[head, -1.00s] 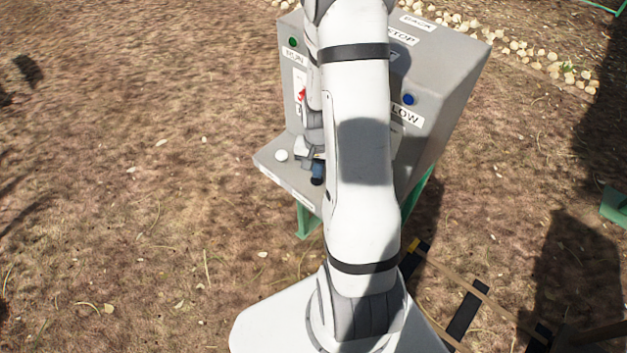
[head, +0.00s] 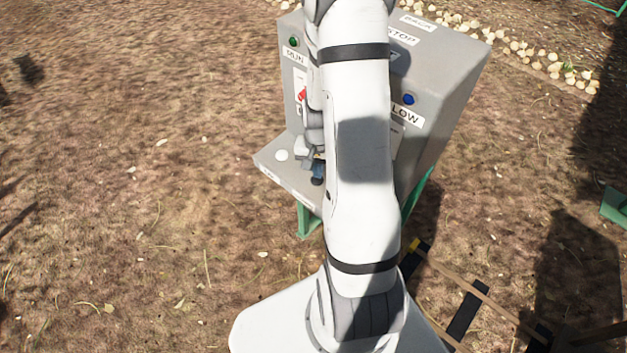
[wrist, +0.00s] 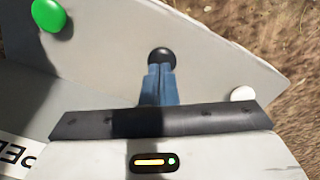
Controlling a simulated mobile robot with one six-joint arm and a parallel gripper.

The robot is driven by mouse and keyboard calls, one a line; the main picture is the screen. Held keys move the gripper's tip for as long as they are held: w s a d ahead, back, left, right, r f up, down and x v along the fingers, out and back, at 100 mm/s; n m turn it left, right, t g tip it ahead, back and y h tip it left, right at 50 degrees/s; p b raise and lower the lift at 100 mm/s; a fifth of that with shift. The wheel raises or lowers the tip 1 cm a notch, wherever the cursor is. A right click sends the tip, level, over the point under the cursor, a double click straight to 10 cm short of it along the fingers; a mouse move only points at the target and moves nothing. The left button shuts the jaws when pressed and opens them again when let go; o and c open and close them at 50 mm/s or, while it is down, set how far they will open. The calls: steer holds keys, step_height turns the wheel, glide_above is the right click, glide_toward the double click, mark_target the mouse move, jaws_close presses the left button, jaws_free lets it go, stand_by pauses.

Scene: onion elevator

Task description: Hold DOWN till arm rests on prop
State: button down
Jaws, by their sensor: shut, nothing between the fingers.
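My gripper's blue fingers (wrist: 158,84) are shut and empty in the wrist view. Their tips are at a black round button (wrist: 161,57) on the grey ledge of the control box and seem to touch it. I cannot tell how far it is pressed. No label shows beside it, so I cannot read whether it is DOWN. In the head view my gripper (head: 318,173) is over the ledge, partly hidden by my arm, and the black button is hidden. I cannot make out the elevator arm or its prop in either view.
The grey control box (head: 455,60) stands on green legs with several labels. A blue button (head: 408,99) is right. Open ground lies left.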

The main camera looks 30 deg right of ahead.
steer(key=shift+f, duration=0.1)
steer(key=shift+f+b, duration=1)
steer(key=shift+f, duration=0.05)
steer(key=shift+r, duration=0.15)
stand_by(0.9)
step_height(320, 180, up, 7)
steer(key=p, duration=0.4)
steer(key=shift+p, duration=0.35)
steer(key=shift+w, duration=0.1)
stand_by(0.4)
steer(key=s+a+r+n+t, duration=0.1)
steer(key=s+a+r, duration=0.3)
steer(key=r, duration=0.4)
steer(key=s+a+r+n+t, duration=0.1)
steer(key=s+a+r+n, duration=0.3)
steer(key=r, duration=0.4)
steer(key=s+a+r+n+t+b, duration=0.1)
steer(key=s+a+r+n, duration=0.2)
steer(key=r, duration=0.5)
steer(key=shift+s+a, duration=0.85)
steer(key=shift+a, duration=0.4)
